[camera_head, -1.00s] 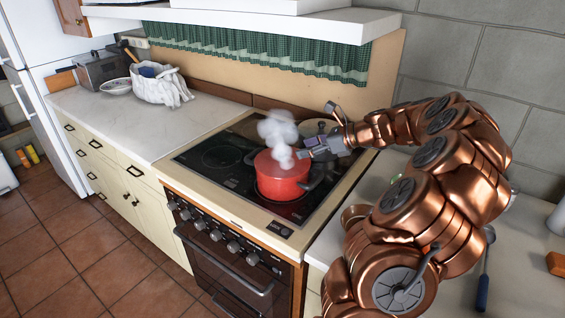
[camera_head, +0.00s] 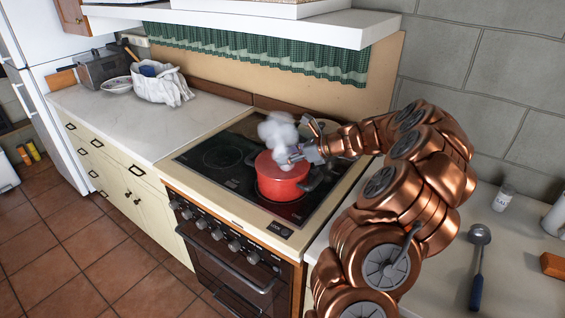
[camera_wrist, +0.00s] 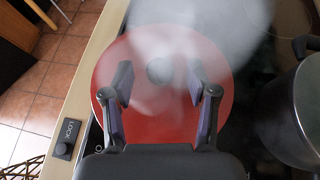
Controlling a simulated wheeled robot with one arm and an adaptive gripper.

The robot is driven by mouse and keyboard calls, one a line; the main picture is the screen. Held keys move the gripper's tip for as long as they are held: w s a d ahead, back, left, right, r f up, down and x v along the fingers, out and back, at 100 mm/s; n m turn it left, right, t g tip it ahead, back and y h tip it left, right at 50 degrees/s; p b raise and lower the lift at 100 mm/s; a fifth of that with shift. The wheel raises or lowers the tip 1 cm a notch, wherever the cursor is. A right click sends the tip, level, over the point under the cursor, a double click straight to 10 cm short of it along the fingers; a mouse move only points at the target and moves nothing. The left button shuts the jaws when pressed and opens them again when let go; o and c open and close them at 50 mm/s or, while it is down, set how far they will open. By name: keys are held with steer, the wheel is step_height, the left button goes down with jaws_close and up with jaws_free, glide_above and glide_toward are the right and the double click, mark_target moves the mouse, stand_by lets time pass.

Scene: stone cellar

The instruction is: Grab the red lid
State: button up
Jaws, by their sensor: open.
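A red pot (camera_head: 282,186) stands on the black glass hob, with white steam rising at its top. In the wrist view the round red lid (camera_wrist: 160,125) is seen from above, with a dark knob (camera_wrist: 159,70) near its middle, partly blurred by steam. My gripper (camera_head: 291,153) is over the lid in the head view. In the wrist view my gripper (camera_wrist: 160,80) is open, its two fingers on either side of the knob. I cannot tell whether the fingers touch the lid.
A dark pot (camera_wrist: 300,105) stands close to the right in the wrist view. The hob (camera_head: 225,160) is clear to the left of the red pot. A ladle (camera_head: 478,265) lies on the right counter. A white bag (camera_head: 160,87) stands on the left counter.

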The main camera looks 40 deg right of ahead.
steer(key=shift+c, duration=0.4)
jaws_close()
steer(key=shift+r, duration=0.1)
